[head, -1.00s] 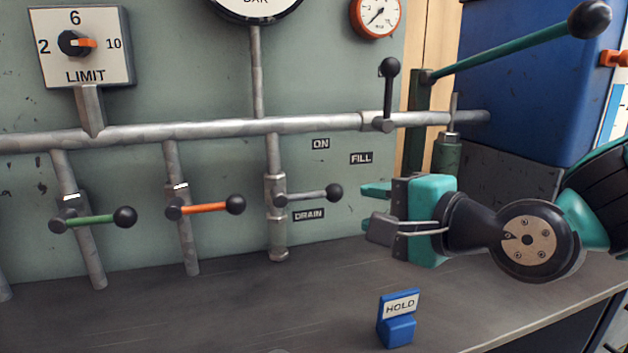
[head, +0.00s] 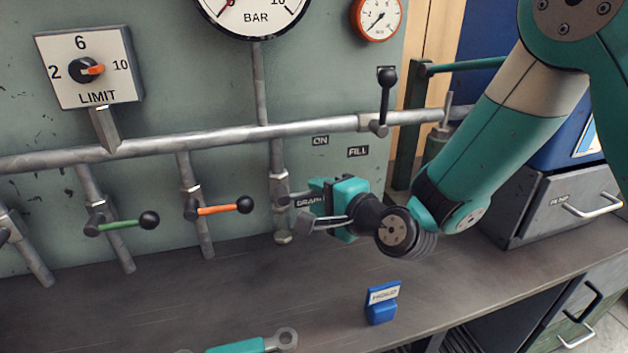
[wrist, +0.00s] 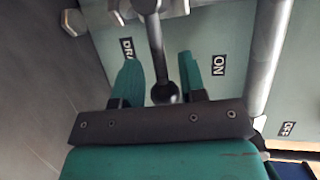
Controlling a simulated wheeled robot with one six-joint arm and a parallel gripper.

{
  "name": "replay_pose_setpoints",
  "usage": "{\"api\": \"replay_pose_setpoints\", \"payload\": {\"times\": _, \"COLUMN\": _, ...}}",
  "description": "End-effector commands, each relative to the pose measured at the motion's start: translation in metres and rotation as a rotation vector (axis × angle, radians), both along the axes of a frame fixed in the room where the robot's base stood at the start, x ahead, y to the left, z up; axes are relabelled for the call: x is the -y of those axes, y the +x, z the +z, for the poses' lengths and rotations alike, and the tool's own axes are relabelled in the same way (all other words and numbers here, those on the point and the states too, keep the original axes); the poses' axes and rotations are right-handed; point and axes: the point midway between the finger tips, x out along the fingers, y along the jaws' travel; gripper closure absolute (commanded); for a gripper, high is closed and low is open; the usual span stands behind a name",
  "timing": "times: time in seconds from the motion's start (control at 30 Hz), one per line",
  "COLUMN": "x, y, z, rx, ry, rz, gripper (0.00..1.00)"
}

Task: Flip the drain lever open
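The drain lever (head: 281,199) is a grey bar with a black knob, mounted on a vertical pipe. In the earlier head frame it sticks out to the right, across that pipe. Its outer part is now hidden by my gripper (head: 303,207) in the head view. In the wrist view, the lever bar (wrist: 156,38) runs between my gripper's two green fingers (wrist: 158,62). The black knob lies near the palm. Gaps show on both sides of the bar, so the gripper is open around it. The DRAIN label (wrist: 127,49) is partly covered by a finger.
Green (head: 122,222) and orange (head: 218,210) levers stand to the left. An upright black-knobbed lever (head: 386,97) is up to the right. A blue HOLD sign (head: 381,305) stands on the bench (head: 230,300), and a green-handled tool (head: 245,346) lies in front.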

Motion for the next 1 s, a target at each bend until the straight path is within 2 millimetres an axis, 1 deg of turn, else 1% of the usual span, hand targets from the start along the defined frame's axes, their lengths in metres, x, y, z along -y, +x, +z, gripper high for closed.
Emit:
{"api": "replay_pose_setpoints", "payload": {"times": 0.03, "x": -0.005, "y": 0.004, "z": 0.0, "rx": 0.001, "ry": -0.001, "rz": 0.002, "gripper": 0.62}}
{"api": "replay_pose_setpoints", "payload": {"times": 0.2, "x": -0.011, "y": 0.013, "z": -0.003, "rx": 0.0, "ry": 0.0, "rz": 0.0, "gripper": 0.62}}
{"api": "replay_pose_setpoints", "payload": {"times": 0.47, "x": -0.011, "y": 0.014, "z": -0.004, "rx": 0.0, "ry": 0.001, "rz": -0.001, "gripper": 0.62}}
{"api": "replay_pose_setpoints", "payload": {"times": 0.5, "x": -0.011, "y": 0.014, "z": -0.004, "rx": 0.0, "ry": 0.001, "rz": -0.001, "gripper": 0.67}}
{"api": "replay_pose_setpoints", "payload": {"times": 0.53, "x": -0.011, "y": 0.014, "z": -0.004, "rx": 0.0, "ry": 0.001, "rz": -0.001, "gripper": 0.74}}
{"api": "replay_pose_setpoints", "payload": {"times": 0.63, "x": -0.011, "y": 0.014, "z": -0.004, "rx": 0.001, "ry": 0.0, "rz": -0.001, "gripper": 0.97}}
{"api": "replay_pose_setpoints", "payload": {"times": 0.67, "x": -0.011, "y": 0.014, "z": -0.003, "rx": 0.001, "ry": 0.0, "rz": -0.001, "gripper": 1.0}}
{"api": "replay_pose_setpoints", "payload": {"times": 0.87, "x": -0.009, "y": 0.015, "z": -0.003, "rx": 0.002, "ry": -0.002, "rz": -0.006, "gripper": 1.0}}
{"api": "replay_pose_setpoints", "payload": {"times": 1.0, "x": -0.006, "y": 0.02, "z": -0.001, "rx": 0.007, "ry": -0.014, "rz": -0.011, "gripper": 1.0}}
